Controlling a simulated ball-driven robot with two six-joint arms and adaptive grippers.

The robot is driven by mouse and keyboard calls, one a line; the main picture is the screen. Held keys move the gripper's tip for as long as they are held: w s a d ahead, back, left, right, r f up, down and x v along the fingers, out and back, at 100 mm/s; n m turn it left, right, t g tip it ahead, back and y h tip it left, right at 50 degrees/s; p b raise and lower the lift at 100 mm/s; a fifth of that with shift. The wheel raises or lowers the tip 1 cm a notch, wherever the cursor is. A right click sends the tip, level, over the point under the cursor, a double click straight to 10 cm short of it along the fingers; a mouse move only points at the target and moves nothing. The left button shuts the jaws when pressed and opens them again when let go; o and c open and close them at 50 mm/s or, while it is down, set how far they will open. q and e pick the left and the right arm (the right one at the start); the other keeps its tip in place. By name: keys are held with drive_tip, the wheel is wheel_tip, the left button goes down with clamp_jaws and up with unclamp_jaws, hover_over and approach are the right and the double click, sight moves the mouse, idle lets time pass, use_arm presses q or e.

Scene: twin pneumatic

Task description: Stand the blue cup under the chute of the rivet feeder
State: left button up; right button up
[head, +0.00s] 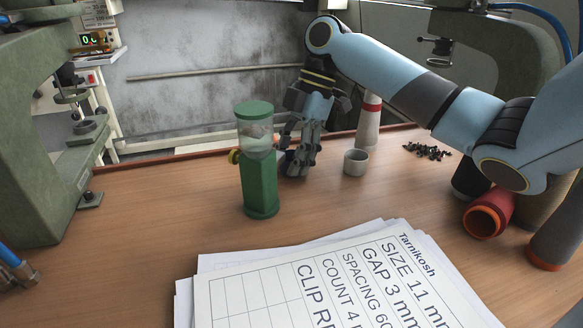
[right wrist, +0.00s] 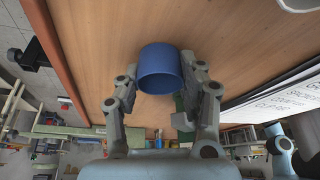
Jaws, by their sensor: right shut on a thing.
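The rivet feeder (head: 260,185) is a green post with a clear hopper and a green lid, upright on the wooden table. My right gripper (head: 298,165) points down just behind and right of the feeder. In the right wrist view the blue cup (right wrist: 160,68) sits between the fingers, and the gripper is shut on it. My left gripper is not in view.
A small grey cup (head: 355,163) stands right of the gripper, with a white and red cone (head: 369,125) behind it. Black rivets (head: 428,151) lie farther right. Paper sheets (head: 330,280) cover the front. Green presses (head: 40,150) stand at both sides. A red tube (head: 487,215) lies right.

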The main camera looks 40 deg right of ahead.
drive_tip(key=shift+r, duration=0.1)
drive_tip(key=o, duration=0.9)
drive_tip(key=v, duration=1.2)
drive_tip(key=shift+a+r+p, duration=0.1)
drive_tip(key=shift+p, duration=0.2)
